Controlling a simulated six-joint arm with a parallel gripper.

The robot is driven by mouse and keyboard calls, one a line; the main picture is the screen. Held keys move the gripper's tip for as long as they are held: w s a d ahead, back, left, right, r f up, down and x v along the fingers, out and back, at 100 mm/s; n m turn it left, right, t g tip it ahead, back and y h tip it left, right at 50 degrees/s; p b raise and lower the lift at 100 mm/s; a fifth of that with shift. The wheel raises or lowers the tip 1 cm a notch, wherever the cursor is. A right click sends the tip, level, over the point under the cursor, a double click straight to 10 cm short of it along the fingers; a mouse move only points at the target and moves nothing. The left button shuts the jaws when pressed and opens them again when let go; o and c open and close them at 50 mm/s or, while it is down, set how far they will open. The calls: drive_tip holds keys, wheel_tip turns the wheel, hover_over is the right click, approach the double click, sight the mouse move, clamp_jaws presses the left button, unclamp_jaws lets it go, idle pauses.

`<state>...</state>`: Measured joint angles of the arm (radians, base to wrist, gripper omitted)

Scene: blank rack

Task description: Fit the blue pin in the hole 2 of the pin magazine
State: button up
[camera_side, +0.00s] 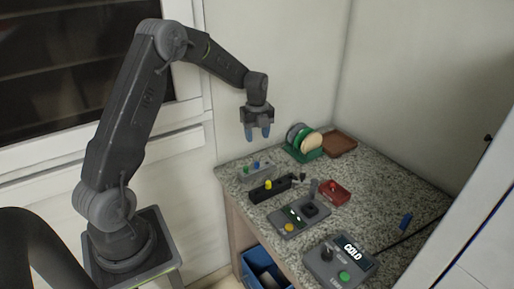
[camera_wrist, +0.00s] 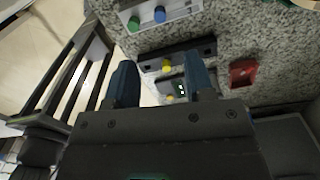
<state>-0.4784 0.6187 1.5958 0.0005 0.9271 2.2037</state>
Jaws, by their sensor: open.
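A blue pin (camera_side: 257,164) stands upright in a light grey block (camera_side: 262,175), to the right of a green pin (camera_side: 245,169). In the wrist view the blue pin (camera_wrist: 160,14) and the green pin (camera_wrist: 134,23) show at the top. A long black block (camera_side: 258,194), seemingly the pin magazine, lies in front of the grey block and holds a yellow pin (camera_side: 268,185). Its hole numbers are not readable. It also shows in the wrist view (camera_wrist: 197,50). My gripper (camera_side: 258,134) is open and empty, pointing down, well above the grey block and apart from it.
A grey device (camera_side: 290,213) and a red box (camera_side: 335,193) stand right of the black block. A green rack (camera_side: 304,153) of discs and a brown tray (camera_side: 341,145) are behind. A control box (camera_side: 340,266) is in front. The right side of the counter is mostly free.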

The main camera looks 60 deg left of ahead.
drive_tip(key=shift+r, duration=1.05)
drive_tip(key=s+d+r+n+t, duration=0.3)
drive_tip(key=s+d+r+n, duration=0.7)
drive_tip(key=d+r, duration=0.4)
drive_tip(key=s+d+n+t, duration=0.1)
drive_tip(key=s+d+n, duration=0.3)
drive_tip(key=s, duration=0.3)
drive_tip(key=s+d+n+t, duration=0.1)
drive_tip(key=s+d+n, duration=0.3)
drive_tip(key=s, duration=0.3)
drive_tip(key=shift+s+d+r+n+t, duration=0.3)
drive_tip(key=shift+s+d+r+n, duration=0.1)
drive_tip(key=shift+n, duration=0.5)
